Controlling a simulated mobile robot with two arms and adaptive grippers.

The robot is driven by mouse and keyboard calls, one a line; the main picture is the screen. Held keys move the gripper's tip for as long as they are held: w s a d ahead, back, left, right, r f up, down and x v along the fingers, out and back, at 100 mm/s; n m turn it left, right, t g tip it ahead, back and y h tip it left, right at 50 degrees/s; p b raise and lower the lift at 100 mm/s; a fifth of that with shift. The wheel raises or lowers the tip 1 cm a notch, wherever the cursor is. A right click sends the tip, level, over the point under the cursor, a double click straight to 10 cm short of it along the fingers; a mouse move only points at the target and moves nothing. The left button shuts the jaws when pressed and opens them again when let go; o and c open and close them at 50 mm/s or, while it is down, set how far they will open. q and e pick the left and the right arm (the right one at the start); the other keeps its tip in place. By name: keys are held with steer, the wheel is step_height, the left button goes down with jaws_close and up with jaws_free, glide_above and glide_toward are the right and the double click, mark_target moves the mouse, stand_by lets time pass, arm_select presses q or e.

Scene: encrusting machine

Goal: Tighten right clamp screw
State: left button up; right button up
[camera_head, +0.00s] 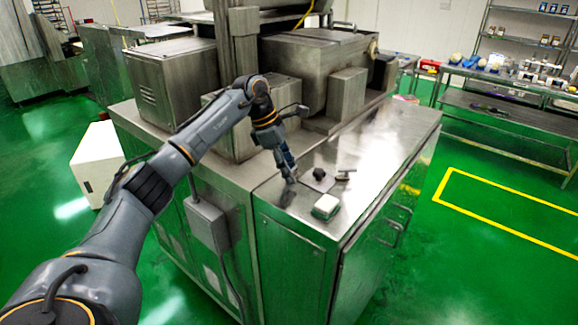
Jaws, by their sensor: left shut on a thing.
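My left gripper (290,174) points down at the front left part of the steel machine top (380,150). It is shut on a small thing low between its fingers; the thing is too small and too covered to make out. The right clamp screw cannot be told apart for certain in this view. A grey plate (314,184) with a small black knob (319,173) lies just right of the gripper. A small dark metal piece (345,174) lies beside the plate. My right gripper is not in view.
A small white and green box (327,206) sits near the top's front edge. The machine's steel housing (318,62) rises behind my left arm. The right part of the top is clear. A table (510,88) with several items stands at the far right.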

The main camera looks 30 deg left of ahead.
arm_select(q)
steer(key=shift+w+a+r+m, duration=0.15)
steer(key=shift+r+m, duration=0.2)
steer(key=shift+m, duration=0.55)
jaws_close()
steer(key=m+g, duration=0.1)
steer(key=m, duration=0.2)
steer(key=shift+w+d+f+m+g+h+p, duration=0.1)
steer(key=shift+d+m+g+h+p, duration=0.1)
steer(key=shift+m+g+h+p, duration=0.2)
steer(key=shift+c, duration=0.9)
jaws_free()
steer(key=m+g, duration=0.1)
steer(key=m, duration=0.2)
steer(key=shift+w+d, duration=0.1)
steer(key=shift+d, duration=0.05)
steer(key=shift+f+m+g+y, duration=0.15)
steer(key=shift+m+g+y, duration=0.25)
steer(key=shift+m, duration=0.5)
steer(key=shift+o, duration=0.2)
steer(key=shift+w+f+m+g+p, duration=0.15)
steer(key=shift+m+g+p, duration=0.2)
steer(key=shift+m, duration=0.55)
